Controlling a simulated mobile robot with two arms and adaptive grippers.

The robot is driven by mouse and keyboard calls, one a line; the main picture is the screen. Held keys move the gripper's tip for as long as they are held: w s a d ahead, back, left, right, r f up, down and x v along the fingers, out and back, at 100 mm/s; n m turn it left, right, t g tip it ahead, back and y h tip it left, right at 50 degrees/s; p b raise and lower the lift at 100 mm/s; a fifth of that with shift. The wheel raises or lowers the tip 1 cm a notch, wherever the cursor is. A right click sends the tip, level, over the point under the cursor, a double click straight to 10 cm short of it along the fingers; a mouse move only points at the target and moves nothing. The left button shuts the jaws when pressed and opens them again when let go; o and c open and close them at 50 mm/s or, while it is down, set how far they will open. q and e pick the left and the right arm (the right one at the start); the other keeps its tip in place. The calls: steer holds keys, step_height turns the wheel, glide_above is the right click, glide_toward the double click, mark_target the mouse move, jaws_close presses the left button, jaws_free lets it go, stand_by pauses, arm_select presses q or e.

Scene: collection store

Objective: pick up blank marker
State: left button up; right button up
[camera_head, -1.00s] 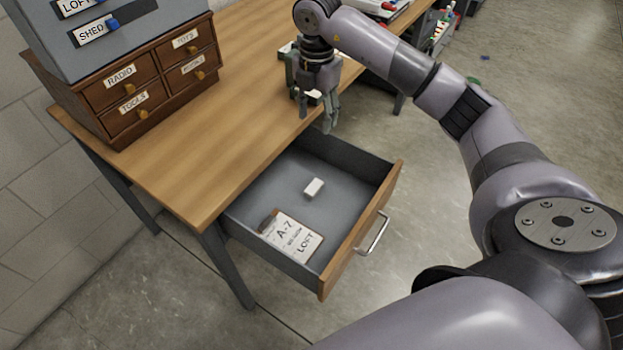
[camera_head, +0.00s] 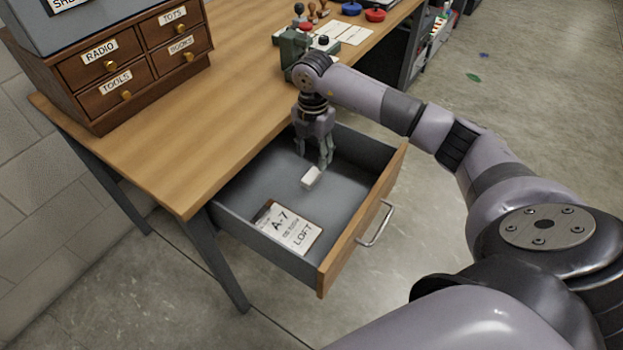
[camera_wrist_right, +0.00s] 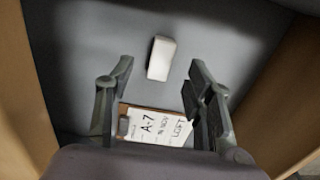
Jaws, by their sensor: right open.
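The blank marker, a small plain white block (camera_head: 312,176), lies on the floor of the open desk drawer (camera_head: 362,236). It also shows in the right wrist view (camera_wrist_right: 161,58), ahead of the fingers and between their lines. My right gripper (camera_head: 315,164) is open and points down into the drawer, just above and behind the white block in the head view. In the wrist view the gripper (camera_wrist_right: 160,88) has its fingers spread and nothing between them. My left gripper is not in view.
A clipboard (camera_head: 289,229) marked A-7 and LOFT lies in the drawer near the block. The drawer walls and front surround the gripper. The desk top (camera_head: 200,150) holds a small wooden cabinet (camera_head: 125,70), a green device (camera_head: 292,50), stamps and ink pads.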

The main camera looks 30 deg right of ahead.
mark_target(313, 174)
steer(key=shift+s+a+f+b, duration=0.1)
steer(key=shift+s+f+b, duration=0.1)
steer(key=shift+f, duration=1.4)
steer(key=shift+s+a+f+b, duration=0.1)
steer(key=shift+f+b, duration=0.1)
steer(key=shift+f, duration=1.35)
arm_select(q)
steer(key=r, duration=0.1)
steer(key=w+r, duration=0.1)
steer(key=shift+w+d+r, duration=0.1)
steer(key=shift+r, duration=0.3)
arm_select(e)
steer(key=shift+r, duration=0.1)
steer(key=c, duration=1.1)
steer(key=shift+r, duration=0.1)
steer(key=shift+c, duration=0.2)
